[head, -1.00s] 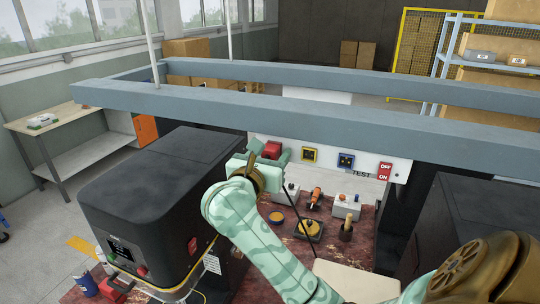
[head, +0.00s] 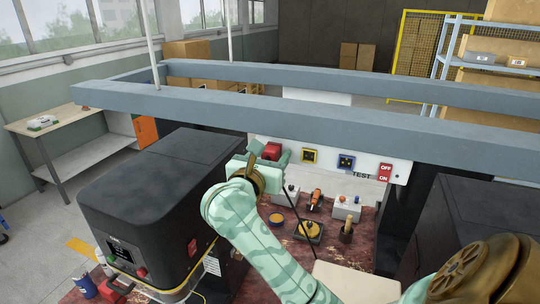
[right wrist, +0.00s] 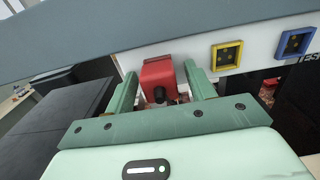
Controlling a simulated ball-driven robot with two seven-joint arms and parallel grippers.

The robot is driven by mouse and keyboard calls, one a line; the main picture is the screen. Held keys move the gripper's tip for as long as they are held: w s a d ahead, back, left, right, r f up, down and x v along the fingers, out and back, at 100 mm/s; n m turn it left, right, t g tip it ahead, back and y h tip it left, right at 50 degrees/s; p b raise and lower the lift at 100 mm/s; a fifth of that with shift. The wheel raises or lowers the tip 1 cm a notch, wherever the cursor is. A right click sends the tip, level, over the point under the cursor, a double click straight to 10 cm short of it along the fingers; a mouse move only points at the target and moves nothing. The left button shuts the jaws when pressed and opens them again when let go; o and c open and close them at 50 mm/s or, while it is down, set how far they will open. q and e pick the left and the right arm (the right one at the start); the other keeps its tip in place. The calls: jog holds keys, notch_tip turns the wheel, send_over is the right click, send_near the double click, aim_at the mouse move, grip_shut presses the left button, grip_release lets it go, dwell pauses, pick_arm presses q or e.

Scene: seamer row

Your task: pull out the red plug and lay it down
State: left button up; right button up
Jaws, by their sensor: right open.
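The red plug (head: 271,151) sits at the white panel (head: 322,150), left of the yellow-framed socket (head: 310,155). In the right wrist view the red plug (right wrist: 158,79) shows its dark round end toward me. My right gripper (head: 270,155) is open in front of the panel. In the right wrist view its two green fingers (right wrist: 157,88) stand on either side of the plug, with a visible gap on the right side. Whether the left finger touches the plug cannot be told. My left gripper is not in view.
A blue-framed socket (head: 346,161) and an OFF/ON switch (head: 385,173) are farther right on the panel. A grey beam (head: 240,107) crosses in front, above the panel. A black machine (head: 150,200) stands left. Several small items, including an orange-handled tool (head: 315,199), stand on the bench below.

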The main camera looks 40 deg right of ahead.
aim_at(268, 158)
dwell(0.3)
grip_shut()
jog(key=shift+a+f, duration=0.15)
jog(key=shift+a, duration=0.05)
jog(key=shift+s+a, duration=0.15)
jog(key=shift+v, duration=0.85)
jog(key=shift+a, duration=0.15)
jog(key=shift+s+a, duration=0.1)
jog(key=shift+v, duration=1.55)
